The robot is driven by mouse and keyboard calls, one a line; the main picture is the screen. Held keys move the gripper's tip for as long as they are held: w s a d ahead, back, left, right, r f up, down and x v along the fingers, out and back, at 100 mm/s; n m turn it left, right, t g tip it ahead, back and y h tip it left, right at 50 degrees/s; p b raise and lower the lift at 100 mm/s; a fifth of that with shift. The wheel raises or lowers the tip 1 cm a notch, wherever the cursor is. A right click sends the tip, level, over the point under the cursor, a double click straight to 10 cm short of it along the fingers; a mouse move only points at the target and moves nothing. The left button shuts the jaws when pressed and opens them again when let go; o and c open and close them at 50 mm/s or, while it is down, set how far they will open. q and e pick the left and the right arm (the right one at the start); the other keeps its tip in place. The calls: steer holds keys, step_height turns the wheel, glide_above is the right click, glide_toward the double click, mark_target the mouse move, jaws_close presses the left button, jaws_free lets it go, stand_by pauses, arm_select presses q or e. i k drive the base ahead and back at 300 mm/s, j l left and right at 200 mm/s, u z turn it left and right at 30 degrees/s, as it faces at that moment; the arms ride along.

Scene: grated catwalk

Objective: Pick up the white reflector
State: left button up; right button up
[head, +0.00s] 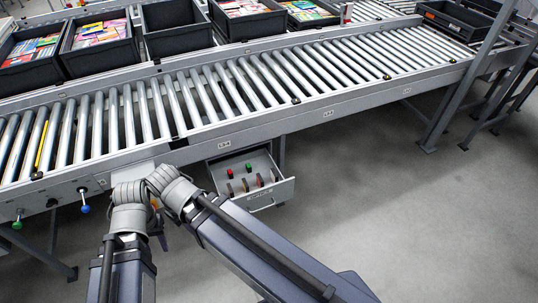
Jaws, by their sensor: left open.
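I cannot make out a white reflector for certain. An open grey drawer (270,194) hangs under the conveyor. In it are a small red piece (229,173), a small green piece (248,167) and several thin brownish and dark pieces standing in a row, too small to identify. My left gripper (160,222) is mostly hidden behind my grey arm joints, left of the drawer and apart from it. It is open, with nothing seen in it. My right gripper cannot be made out.
The roller conveyor (230,88) runs across above the drawer, with dark bins (100,52) along its far side. A blue knob (85,209) and a green knob (17,224) hang from its near edge at left. The grey floor (400,220) at right is clear.

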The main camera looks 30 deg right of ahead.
mark_target(274, 177)
steer(key=z, duration=1.2)
